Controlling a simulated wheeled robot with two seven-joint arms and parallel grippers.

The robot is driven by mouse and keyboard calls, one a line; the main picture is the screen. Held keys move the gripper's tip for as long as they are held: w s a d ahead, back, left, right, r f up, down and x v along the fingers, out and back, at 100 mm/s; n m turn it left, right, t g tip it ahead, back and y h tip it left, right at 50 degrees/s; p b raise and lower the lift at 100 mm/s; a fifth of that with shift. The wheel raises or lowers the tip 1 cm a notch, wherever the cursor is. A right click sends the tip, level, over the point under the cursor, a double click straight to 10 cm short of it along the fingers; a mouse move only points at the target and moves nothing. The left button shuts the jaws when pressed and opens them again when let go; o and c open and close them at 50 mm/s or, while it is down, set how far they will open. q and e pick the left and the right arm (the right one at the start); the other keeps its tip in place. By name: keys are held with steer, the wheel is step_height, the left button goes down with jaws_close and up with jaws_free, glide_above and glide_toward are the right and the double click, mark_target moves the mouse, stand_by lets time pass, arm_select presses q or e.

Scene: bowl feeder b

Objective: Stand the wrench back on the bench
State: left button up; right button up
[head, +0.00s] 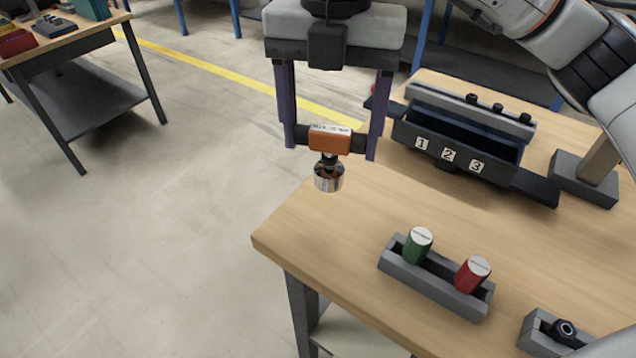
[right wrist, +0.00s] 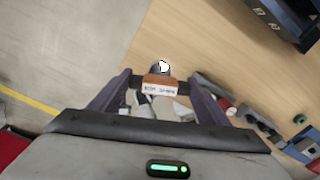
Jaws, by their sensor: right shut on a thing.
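The wrench (head: 330,142) is a short orange body with a pale label on top and a shiny metal socket below. It hangs upright, socket down, between the fingers of my right gripper (head: 331,141), which is shut on its sides. In the head view the socket overlaps the left edge of the wooden bench (head: 330,245); its height above the bench is hard to tell. In the right wrist view the wrench (right wrist: 160,82) shows between the fingers of my right gripper (right wrist: 158,90). My left gripper is not in view.
A dark feeder box (head: 455,140) marked 1, 2, 3 stands at the back of the bench. A grey tray (head: 437,284) holds a green cylinder (head: 418,246) and a red cylinder (head: 472,274). A small grey holder (head: 540,335) sits front right. The bench's left front is clear.

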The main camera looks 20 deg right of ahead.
mark_target(333, 150)
steer(key=f, duration=0.4)
steer(key=shift+s+f, duration=0.25)
steer(key=shift+s, duration=0.15)
steer(key=shift+f, duration=2.25)
steer(key=shift+f, duration=0.2)
steer(key=o, duration=1.4)
steer(key=shift+r, duration=0.1)
step_height(333, 150, up, 12)
steer(key=shift+r, duration=0.1)
